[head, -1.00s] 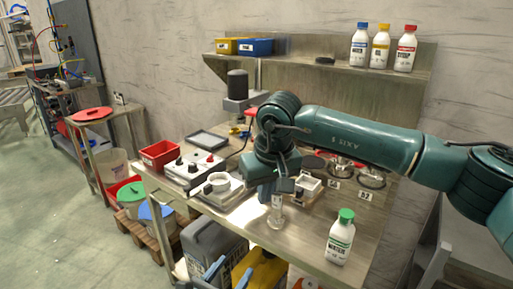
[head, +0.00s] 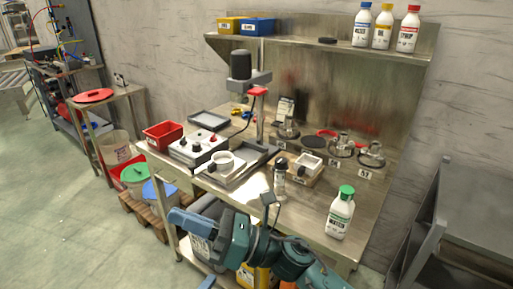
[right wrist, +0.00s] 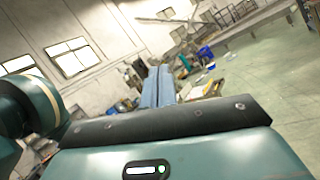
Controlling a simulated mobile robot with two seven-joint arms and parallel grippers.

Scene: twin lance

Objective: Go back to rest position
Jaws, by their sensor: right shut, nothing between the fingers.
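My right gripper (head: 178,216) is low in front of the workbench in the head view, its blue fingers pointing left. The fingers are shut with nothing between them. In the right wrist view the gripper (right wrist: 157,74) shows its two fingers side by side, pointing out into the room. The right arm comes up from the bottom edge and covers part of the containers under the bench. A small blue tip, likely of my left gripper (head: 208,282), shows at the bottom edge; the rest is out of frame or hidden.
The workbench (head: 313,224) holds a green-capped bottle (head: 340,213), a small clear-bodied vial (head: 280,180), a red bin (head: 164,136) and a white control box (head: 198,147). A grey metal stand (head: 455,240) is at right. Floor at left (head: 70,220) is clear.

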